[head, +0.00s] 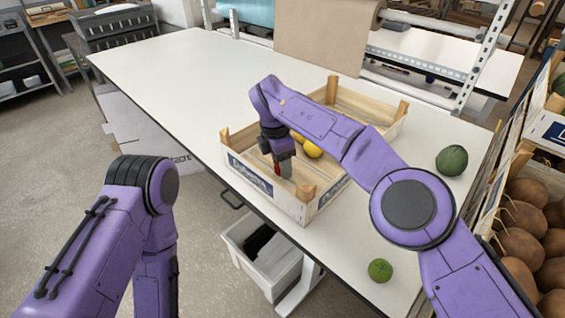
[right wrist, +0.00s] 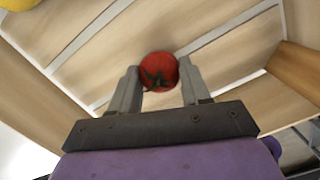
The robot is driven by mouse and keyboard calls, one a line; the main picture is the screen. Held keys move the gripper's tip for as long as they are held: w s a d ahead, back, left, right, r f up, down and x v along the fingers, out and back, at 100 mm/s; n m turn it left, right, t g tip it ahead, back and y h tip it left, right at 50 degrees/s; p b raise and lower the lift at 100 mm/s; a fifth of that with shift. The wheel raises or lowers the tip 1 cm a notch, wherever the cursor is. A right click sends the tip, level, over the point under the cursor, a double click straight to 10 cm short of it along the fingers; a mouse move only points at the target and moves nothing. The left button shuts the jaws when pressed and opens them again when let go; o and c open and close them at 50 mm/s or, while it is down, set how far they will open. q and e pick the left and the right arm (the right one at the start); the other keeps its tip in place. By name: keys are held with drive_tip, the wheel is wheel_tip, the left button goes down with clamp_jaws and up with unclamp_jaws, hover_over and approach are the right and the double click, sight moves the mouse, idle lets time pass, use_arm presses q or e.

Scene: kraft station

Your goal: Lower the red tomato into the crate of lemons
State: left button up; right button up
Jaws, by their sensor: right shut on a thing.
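The wooden crate (head: 308,207) stands on the white table, with yellow lemons (head: 312,150) inside it; a lemon (right wrist: 18,4) also shows at the top left corner of the right wrist view. My right gripper (head: 281,172) points down inside the crate's near left part. In the right wrist view its fingers (right wrist: 158,88) are shut on the red tomato (right wrist: 160,68), with slatted crate floor behind it. In the head view only a small red bit of the tomato shows at the fingers. My left arm is at the lower left; its gripper is out of view.
A dark green round fruit (head: 452,160) and a smaller green one (head: 380,270) lie on the white table (head: 170,80) to the right. A white bin (head: 262,262) stands below the table edge. Crates of brown produce (head: 530,222) are at the right. The table's far left is clear.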

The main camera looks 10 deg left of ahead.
drive_tip(key=shift+f+b, duration=0.45)
drive_tip(key=shift+f, duration=0.15)
idle(0.3)
drive_tip(key=o, duration=1.1)
drive_tip(key=shift+r, duration=0.1)
